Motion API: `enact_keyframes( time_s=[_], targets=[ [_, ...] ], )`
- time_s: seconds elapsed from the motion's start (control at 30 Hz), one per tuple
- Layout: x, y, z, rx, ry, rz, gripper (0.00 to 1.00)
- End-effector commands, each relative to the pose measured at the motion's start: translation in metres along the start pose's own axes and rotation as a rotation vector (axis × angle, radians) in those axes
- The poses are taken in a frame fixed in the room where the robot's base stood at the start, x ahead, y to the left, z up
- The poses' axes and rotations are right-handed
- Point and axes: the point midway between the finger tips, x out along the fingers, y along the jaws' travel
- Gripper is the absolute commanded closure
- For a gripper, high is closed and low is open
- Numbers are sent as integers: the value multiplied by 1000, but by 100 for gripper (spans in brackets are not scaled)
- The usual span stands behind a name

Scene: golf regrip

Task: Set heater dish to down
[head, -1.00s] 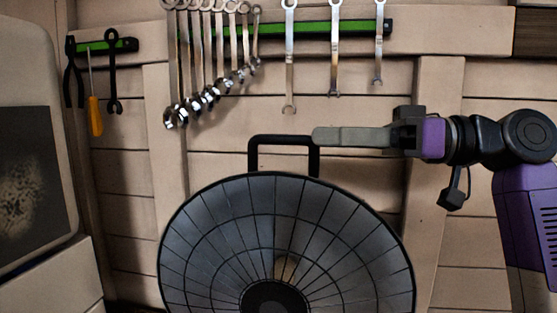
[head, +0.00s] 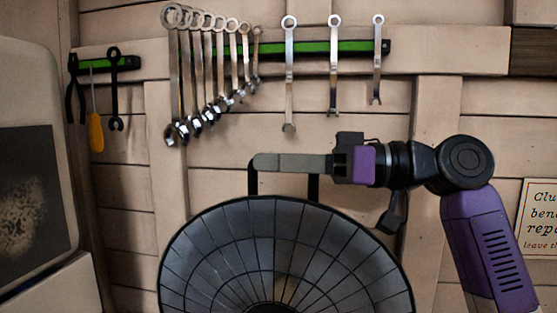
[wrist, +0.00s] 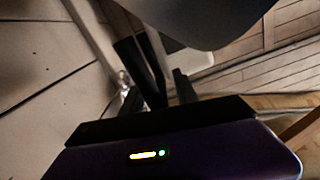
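The heater dish (head: 220,240) is a large round dark dish with a wire guard, low in the middle of the head view. Its face is toward the camera and its lower part is cut off. A black handle (head: 314,188) rises from its top edge. My gripper (head: 262,162) points left across the top of the handle, its grey finger covering most of the top bar. In the wrist view dark finger-like bars stand near a dark rounded surface, probably the dish (wrist: 205,20). I cannot tell whether the fingers are closed on the handle.
Wrenches (head: 289,75) hang on a green rail on the wood wall above the dish. Pliers and an orange-handled screwdriver (head: 96,132) hang at the left. A pale cabinet (head: 30,100) stands far left. A sign (head: 540,220) is at the right.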

Motion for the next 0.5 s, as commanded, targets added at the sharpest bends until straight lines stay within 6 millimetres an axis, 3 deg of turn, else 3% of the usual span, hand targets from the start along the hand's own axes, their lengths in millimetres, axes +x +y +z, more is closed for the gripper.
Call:
enact_keyframes(
  time_s=[0.07, 0.23, 0.5],
  targets=[
    [0, 0, 0, 0, 0, 0, 66],
    [0, 0, 0, 0, 0, 0, 99],
    [-1, 0, 0, 0, 1, 1, 100]
  ],
)
